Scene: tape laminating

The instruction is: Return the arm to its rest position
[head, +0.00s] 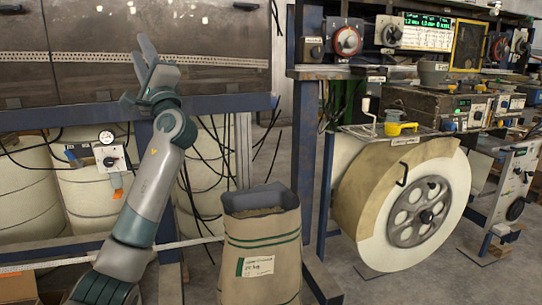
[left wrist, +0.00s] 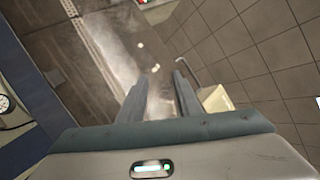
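My left arm rises from the bottom left of the head view. Its gripper (head: 139,46) points up in front of the dark panel, with nothing held. In the left wrist view the two fingers of the left gripper (left wrist: 160,78) stand apart with an empty gap between them. My right arm and gripper are in neither view.
An open paper sack (head: 262,240) stands right of my left arm. A blue beam (head: 215,103) runs below the dark panel (head: 90,75). Pale drums (head: 90,190) and hanging cables are behind the arm.

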